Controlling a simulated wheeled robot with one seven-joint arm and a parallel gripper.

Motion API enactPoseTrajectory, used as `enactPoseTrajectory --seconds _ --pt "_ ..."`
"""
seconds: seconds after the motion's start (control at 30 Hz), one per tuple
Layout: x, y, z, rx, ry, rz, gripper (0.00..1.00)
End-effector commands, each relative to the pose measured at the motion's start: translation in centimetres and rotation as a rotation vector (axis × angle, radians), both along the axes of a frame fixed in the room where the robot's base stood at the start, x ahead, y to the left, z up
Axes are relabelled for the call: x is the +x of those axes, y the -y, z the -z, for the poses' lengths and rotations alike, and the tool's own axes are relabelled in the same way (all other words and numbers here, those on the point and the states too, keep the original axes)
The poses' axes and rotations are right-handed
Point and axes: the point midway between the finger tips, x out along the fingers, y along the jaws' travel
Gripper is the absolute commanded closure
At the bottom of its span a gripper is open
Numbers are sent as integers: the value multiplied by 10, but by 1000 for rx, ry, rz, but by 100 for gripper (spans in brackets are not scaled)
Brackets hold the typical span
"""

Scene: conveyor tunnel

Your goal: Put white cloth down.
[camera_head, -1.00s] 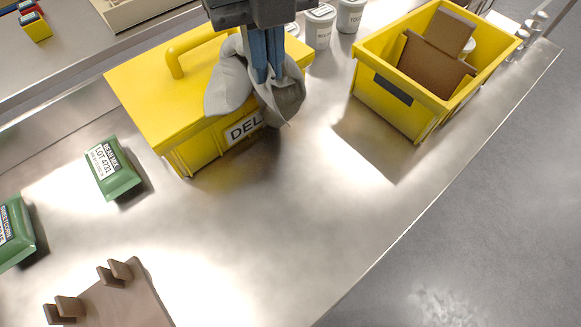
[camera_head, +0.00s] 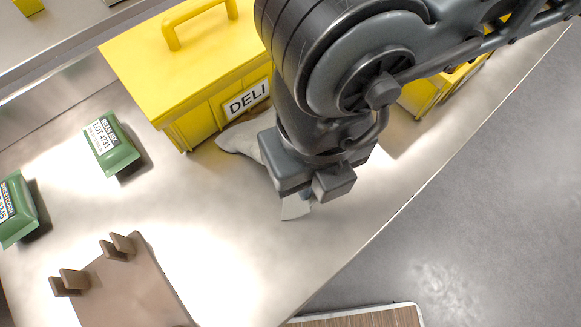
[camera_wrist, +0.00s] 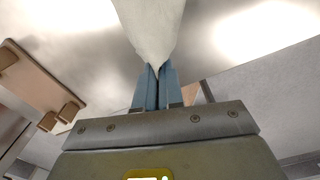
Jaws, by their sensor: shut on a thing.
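The white cloth (camera_head: 243,141) shows in the head view beside my arm, in front of the yellow DELI box. A lower corner of it hangs below my gripper. In the wrist view the cloth (camera_wrist: 150,28) is pinched between the blue fingertips of my gripper (camera_wrist: 155,72), which is shut on it. In the head view my gripper (camera_head: 300,195) is mostly hidden by my arm, over the metal counter (camera_head: 220,230). I cannot tell whether the cloth touches the counter.
The yellow DELI box (camera_head: 190,65) with a handle stands at the upper left. Another yellow bin (camera_head: 425,95) is partly behind my arm. Green packets (camera_head: 110,145) lie at the left, and a brown board with pegs (camera_head: 130,285) lies at the front. The counter between them is clear.

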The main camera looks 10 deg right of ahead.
Motion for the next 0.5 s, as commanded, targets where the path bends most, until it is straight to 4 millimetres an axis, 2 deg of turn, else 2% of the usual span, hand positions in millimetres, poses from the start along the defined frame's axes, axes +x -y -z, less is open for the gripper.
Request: enactPoseTrajectory --seconds 0.3,0.5 --pt "-42 12 38 0 -4 -1 100" --pt "-60 17 54 -1 -3 0 100"
